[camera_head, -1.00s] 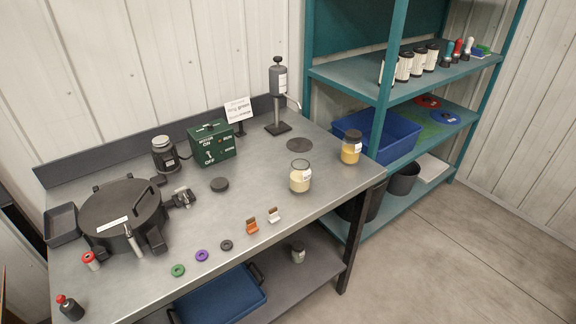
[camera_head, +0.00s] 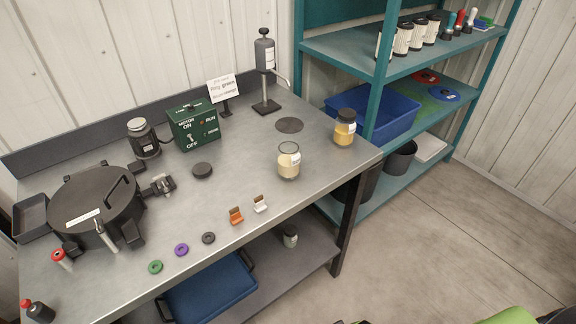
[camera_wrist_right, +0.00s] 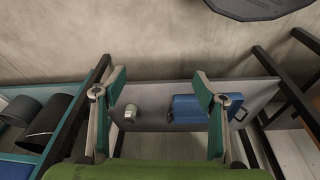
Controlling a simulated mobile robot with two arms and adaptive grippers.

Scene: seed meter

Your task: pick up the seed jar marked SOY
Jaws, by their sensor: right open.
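Three jars show in the head view, their label print too small to read, so I cannot tell which is marked SOY. A glass jar of pale seed (camera_head: 289,164) stands without a lid near the bench's front edge. A dark-lidded jar of yellow contents (camera_head: 345,128) stands at the bench's right end. A small jar (camera_head: 290,238) stands on the lower shelf; a small jar there also shows in the right wrist view (camera_wrist_right: 130,113). My right gripper (camera_wrist_right: 160,85) is open and empty, its fingers apart. My left gripper is not in view.
The steel bench (camera_head: 225,215) carries a black round pot (camera_head: 95,205), a green switch box (camera_head: 193,127) and several small rings and clips. A blue tray (camera_head: 210,290) lies on the lower shelf. A teal rack (camera_head: 350,45) stands right of the bench. Floor in front is clear.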

